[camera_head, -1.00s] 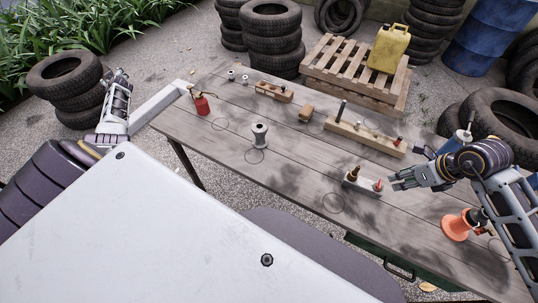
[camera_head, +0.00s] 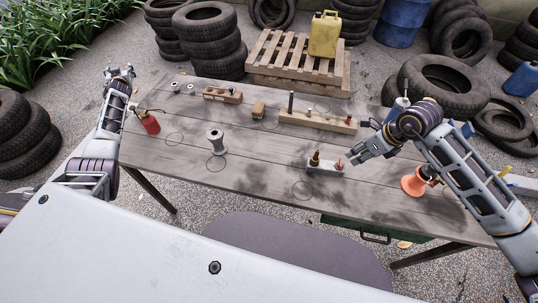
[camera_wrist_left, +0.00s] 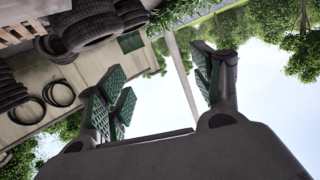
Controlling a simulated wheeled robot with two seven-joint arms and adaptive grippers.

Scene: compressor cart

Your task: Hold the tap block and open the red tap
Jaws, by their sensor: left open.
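The tap block (camera_head: 325,168) is a small pale block on the table, right of the middle. It carries an upright dark brass fitting (camera_head: 315,158) and the red tap (camera_head: 340,164) at its right end. My right gripper (camera_head: 350,157) is just to the right of the red tap, with its fingers pointing at it. Whether they touch the tap, and how far they are apart, is too small to tell. My left gripper (camera_head: 120,71) is open and empty, raised at the table's far left end, away from the block. Its spread green-padded fingers show in the left wrist view (camera_wrist_left: 158,95).
On the wooden table (camera_head: 250,184) are a red can (camera_head: 150,123), a grey spool (camera_head: 216,141), wooden blocks (camera_head: 222,95), a long wooden rack (camera_head: 318,121) and an orange cone-shaped item (camera_head: 413,184). Tyres and a pallet (camera_head: 300,78) stand behind. The table's front middle is clear.

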